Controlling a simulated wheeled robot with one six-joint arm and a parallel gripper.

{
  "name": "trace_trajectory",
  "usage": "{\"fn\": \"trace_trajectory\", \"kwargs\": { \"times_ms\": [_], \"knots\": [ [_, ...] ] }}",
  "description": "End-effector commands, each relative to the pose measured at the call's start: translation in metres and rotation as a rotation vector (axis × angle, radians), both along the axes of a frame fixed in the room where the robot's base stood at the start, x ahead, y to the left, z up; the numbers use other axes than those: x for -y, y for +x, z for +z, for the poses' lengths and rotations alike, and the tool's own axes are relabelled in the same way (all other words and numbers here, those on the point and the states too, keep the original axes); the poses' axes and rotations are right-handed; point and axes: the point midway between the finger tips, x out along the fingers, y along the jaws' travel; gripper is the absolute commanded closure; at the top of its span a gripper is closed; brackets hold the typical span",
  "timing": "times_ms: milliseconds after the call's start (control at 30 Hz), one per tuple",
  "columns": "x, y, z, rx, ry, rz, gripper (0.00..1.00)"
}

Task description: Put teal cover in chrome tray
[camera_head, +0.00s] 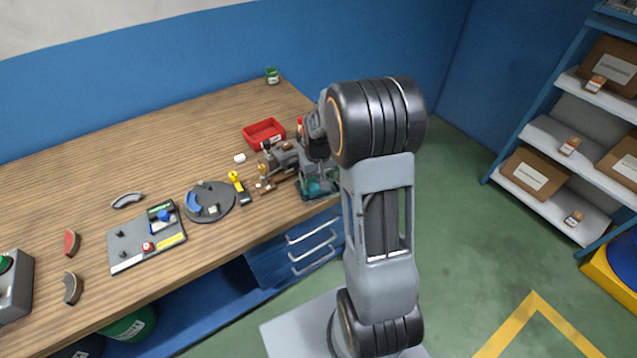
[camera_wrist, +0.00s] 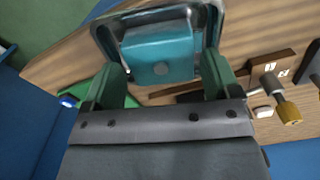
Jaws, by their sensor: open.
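The teal cover (camera_wrist: 160,55) is in the middle of the wrist view, within the chrome tray (camera_wrist: 103,38). The tray's metal rim shows around the cover's far side and both sides; the near side is hidden by my gripper. My gripper (camera_wrist: 163,78) is open, with one green finger to the left and one to the right of the cover. I see a gap between the fingers and the cover. In the head view, the teal cover (camera_head: 318,187) shows small at the bench's right end, partly behind my arm.
A red bin (camera_head: 264,133), a vise-like grey tool (camera_head: 283,157) and a yellow-black tool (camera_head: 239,187) lie left of the tray. A round dark plate (camera_head: 211,202) and a grey board (camera_head: 146,240) are farther left.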

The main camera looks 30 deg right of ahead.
Motion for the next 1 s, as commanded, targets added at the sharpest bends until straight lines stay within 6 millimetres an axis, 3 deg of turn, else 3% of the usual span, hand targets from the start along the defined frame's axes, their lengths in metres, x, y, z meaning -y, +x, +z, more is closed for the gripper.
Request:
{"fn": "trace_trajectory", "kwargs": {
  "times_ms": [300,633,767,1000],
  "knots": [
    [0.000,0.001,0.062,0.004,-0.001,0.000,0.17],
    [-0.005,-0.005,0.099,0.015,-0.004,0.006,0.17],
    [-0.026,-0.029,0.122,0.071,-0.013,0.028,0.17],
    [-0.071,-0.101,0.146,0.213,-0.025,0.085,0.17]
  ]
}}
